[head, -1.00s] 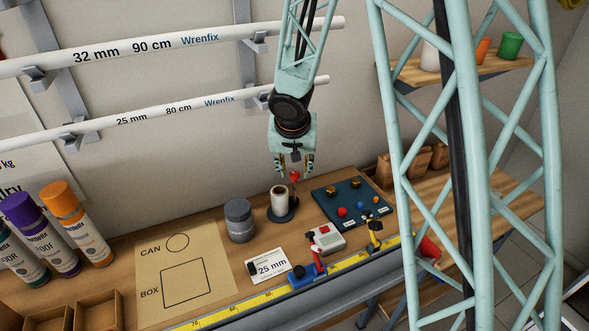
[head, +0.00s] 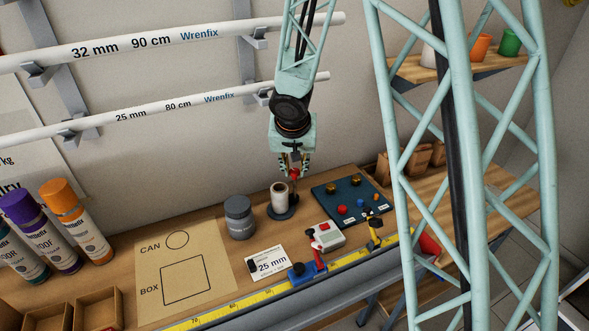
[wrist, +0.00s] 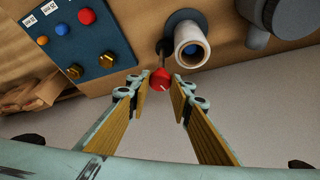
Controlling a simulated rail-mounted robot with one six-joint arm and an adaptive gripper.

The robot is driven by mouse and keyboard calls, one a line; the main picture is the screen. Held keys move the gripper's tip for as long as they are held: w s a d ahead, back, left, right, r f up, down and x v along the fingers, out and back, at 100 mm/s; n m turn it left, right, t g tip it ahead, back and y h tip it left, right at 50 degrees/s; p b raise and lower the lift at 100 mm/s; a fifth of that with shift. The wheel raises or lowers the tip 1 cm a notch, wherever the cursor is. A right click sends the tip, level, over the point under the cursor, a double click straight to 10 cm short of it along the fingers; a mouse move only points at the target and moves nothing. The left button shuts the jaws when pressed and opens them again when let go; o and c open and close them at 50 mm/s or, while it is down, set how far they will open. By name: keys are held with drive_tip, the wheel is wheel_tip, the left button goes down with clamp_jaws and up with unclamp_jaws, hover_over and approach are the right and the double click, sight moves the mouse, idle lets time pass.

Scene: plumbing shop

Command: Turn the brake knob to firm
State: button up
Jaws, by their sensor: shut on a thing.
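A small red knob (head: 295,174) stands on a thin dark stem beside the white roll (head: 279,195) on its dark round base (head: 284,211). My gripper (head: 294,170) points down at the knob, with one finger on each side of it. In the wrist view, my gripper (wrist: 160,84) is shut on the red knob (wrist: 160,80), which sits between the fingertips. A small pale mark shows on the knob. The roll (wrist: 189,50) stands close by the knob. I cannot read any firm marking or tell the knob's setting.
A grey can (head: 239,217) stands left of the roll. A blue board (head: 350,200) with coloured knobs and brass fittings lies to the right. A grey box with a red button (head: 326,236) and a 25 mm card (head: 268,263) lie in front.

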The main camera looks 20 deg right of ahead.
drive_tip(key=shift+n+y+p, duration=0.4)
drive_tip(key=shift+n, duration=0.5)
drive_tip(key=shift+d, duration=0.1)
drive_tip(key=shift+n+p, duration=0.6)
drive_tip(key=shift+p, duration=0.05)
drive_tip(key=n+y+p, duration=0.1)
drive_tip(key=p, duration=0.1)
drive_tip(key=shift+s+n+p, duration=0.1)
drive_tip(key=shift+n+p, duration=0.25)
drive_tip(key=shift+n, duration=0.05)
drive_tip(key=shift+c, duration=0.2)
drive_tip(key=n+p, duration=0.2)
drive_tip(key=p, duration=0.2)
drive_tip(key=n+y+p, duration=0.1)
drive_tip(key=n+p, duration=0.1)
drive_tip(key=p, duration=0.3)
drive_tip(key=n+y+p, duration=0.1)
drive_tip(key=n+p, duration=0.1)
drive_tip(key=p, duration=0.3)
drive_tip(key=shift+d+g, duration=0.25)
drive_tip(key=shift+g, duration=0.15)
drive_tip(key=shift+w+n+y+p, duration=0.2)
drive_tip(key=shift+n+y+p, duration=0.2)
drive_tip(key=shift+n+p, duration=0.3)
drive_tip(key=shift+n+g+y, duration=0.4)
drive_tip(key=shift+n+g, duration=0.2)
drive_tip(key=shift+n, duration=1)
drive_tip(key=o, duration=0.8)
